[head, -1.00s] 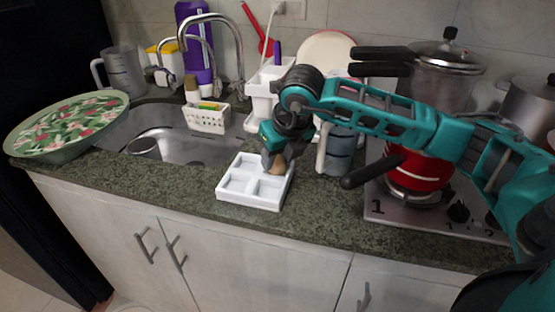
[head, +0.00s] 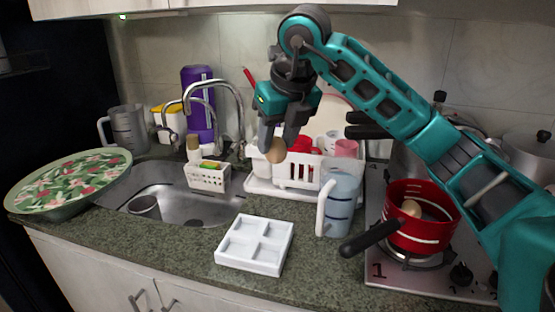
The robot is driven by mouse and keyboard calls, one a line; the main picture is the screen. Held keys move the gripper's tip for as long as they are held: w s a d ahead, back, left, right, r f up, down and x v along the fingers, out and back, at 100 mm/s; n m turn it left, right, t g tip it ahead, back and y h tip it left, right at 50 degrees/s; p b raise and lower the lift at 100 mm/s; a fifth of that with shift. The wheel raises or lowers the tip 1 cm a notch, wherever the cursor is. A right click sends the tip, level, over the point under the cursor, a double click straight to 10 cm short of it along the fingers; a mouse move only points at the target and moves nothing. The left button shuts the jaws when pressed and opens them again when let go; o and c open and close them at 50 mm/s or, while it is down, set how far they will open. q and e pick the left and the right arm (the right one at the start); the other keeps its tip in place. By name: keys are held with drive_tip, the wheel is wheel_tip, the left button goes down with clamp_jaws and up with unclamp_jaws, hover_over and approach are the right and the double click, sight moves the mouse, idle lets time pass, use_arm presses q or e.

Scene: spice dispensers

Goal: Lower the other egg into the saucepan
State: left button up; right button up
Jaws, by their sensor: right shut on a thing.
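My right gripper (head: 277,146) is shut on a brown egg (head: 275,151), held up in the air above and behind the white tray. The red saucepan (head: 424,232) stands on the stove at the right, with its black handle pointing to the front left. One egg (head: 411,208) shows inside the saucepan. The white tray (head: 256,244) with square compartments lies on the counter, and its compartments look empty. My left gripper is not in view.
A blue-grey jug (head: 341,200) stands between the tray and the saucepan. A white dish rack (head: 299,172) with cups stands behind. The sink (head: 180,198) and a floral tray (head: 66,178) are at the left. A large pot stands behind the saucepan.

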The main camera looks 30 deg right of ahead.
drive_tip(key=shift+s+d+r, duration=0.15)
drive_tip(key=shift+d+r, duration=0.05)
drive_tip(key=shift+r, duration=0.45)
use_arm(q)
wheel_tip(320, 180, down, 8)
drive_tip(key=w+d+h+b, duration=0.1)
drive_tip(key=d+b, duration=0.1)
drive_tip(key=b, duration=1)
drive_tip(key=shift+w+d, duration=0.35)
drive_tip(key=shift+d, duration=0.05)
use_arm(e)
drive_tip(key=s+d+f, duration=0.1)
drive_tip(key=s+d, duration=1.8)
drive_tip(key=d, duration=0.3)
drive_tip(key=shift+d, duration=0.3)
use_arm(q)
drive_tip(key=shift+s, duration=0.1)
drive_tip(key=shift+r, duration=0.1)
use_arm(e)
drive_tip(key=shift+w, duration=0.15)
